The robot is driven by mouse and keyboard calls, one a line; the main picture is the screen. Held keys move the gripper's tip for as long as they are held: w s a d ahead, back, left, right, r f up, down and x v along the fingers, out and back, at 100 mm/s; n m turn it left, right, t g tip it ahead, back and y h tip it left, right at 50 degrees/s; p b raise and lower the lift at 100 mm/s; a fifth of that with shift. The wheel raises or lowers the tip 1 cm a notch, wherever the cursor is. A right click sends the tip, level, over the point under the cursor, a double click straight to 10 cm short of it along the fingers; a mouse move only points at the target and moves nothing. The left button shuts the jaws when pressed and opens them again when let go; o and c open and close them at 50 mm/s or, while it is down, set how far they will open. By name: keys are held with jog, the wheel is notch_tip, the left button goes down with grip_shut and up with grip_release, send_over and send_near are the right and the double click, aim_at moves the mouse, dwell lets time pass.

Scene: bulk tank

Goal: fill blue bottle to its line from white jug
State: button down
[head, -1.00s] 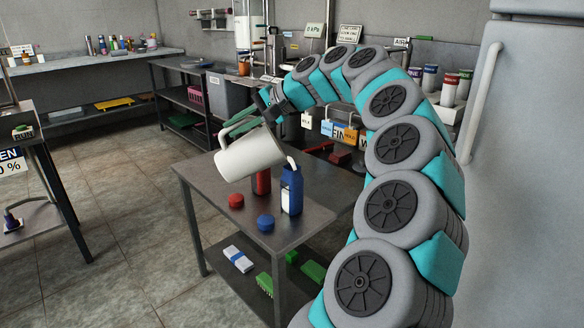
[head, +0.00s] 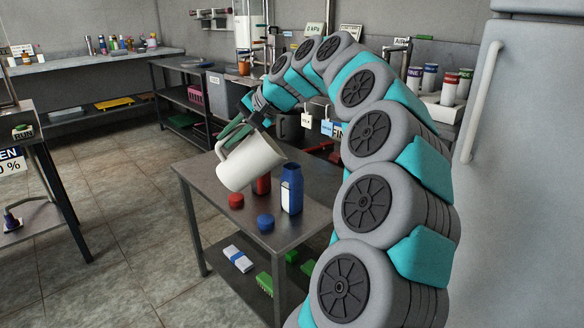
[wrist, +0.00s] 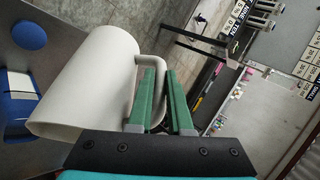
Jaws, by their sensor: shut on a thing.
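The white jug (head: 250,163) is held tilted in the air above the small table, its upper end leaning right toward the blue bottle. My gripper (head: 230,136) is shut on the jug's handle; the wrist view shows the handle between my green fingers (wrist: 162,95). The blue bottle (head: 292,188) stands upright and uncapped on the table, right of the jug and apart from it. It has a pale label strip; its fill level cannot be told. Part of the bottle shows at the left edge of the wrist view (wrist: 14,108). No stream shows between jug and bottle.
A red bottle (head: 263,184) stands behind the jug, partly hidden. A red cap (head: 236,201) and a blue cap (head: 265,222) lie on the metal table (head: 212,188). A fridge (head: 525,170) stands at the right.

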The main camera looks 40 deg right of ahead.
jog(key=shift+w+a+f+g+h, duration=0.15)
jog(key=shift+a+f+g+h, duration=0.1)
jog(key=shift+f, duration=0.2)
jog(key=shift+w+a+f+g+h, duration=0.15)
jog(key=shift+f+h, duration=0.1)
jog(key=shift+f, duration=0.2)
jog(key=w+a+f+n+g+h, duration=0.2)
jog(key=w+a+f+g+h, duration=0.1)
jog(key=a+f+h, duration=0.3)
jog(key=shift+f+g+h+p, duration=0.4)
jog(key=shift+f+g+h, duration=0.15)
jog(key=shift+f, duration=0.8)
jog(key=shift+w+a, duration=0.1)
